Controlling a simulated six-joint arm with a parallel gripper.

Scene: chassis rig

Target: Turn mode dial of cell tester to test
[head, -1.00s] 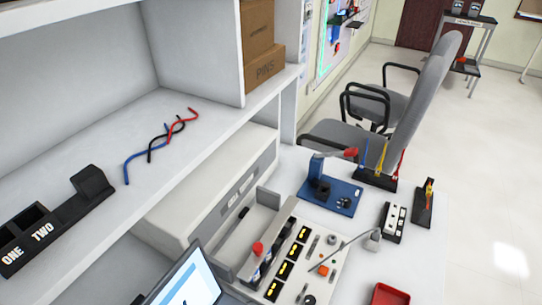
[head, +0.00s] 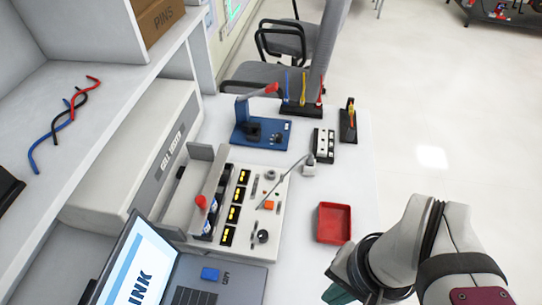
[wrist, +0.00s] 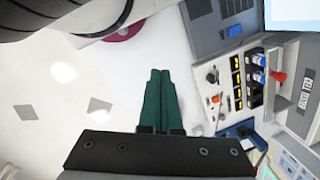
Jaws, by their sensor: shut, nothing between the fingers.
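The cell tester (head: 172,150) is a long pale unit with a lettered front, at left of centre in the head view. Its control panel (head: 262,190) holds several yellow-lit displays, an orange button and a black round dial (head: 263,236) near the front. The dial's setting is too small to read. The panel also shows at the right in the wrist view (wrist: 213,77). My gripper (wrist: 158,72) has green fingers that are shut and empty. In the head view the gripper (head: 338,294) is at the bottom edge, right of the panel and apart from it.
A laptop (head: 150,262) stands in front of the tester. A red tray (head: 334,223) lies between panel and arm. A thin lamp-like stalk (head: 290,177) leans over the panel. A blue fixture (head: 262,134), a white block (head: 323,146) and tool stands (head: 301,109) are behind.

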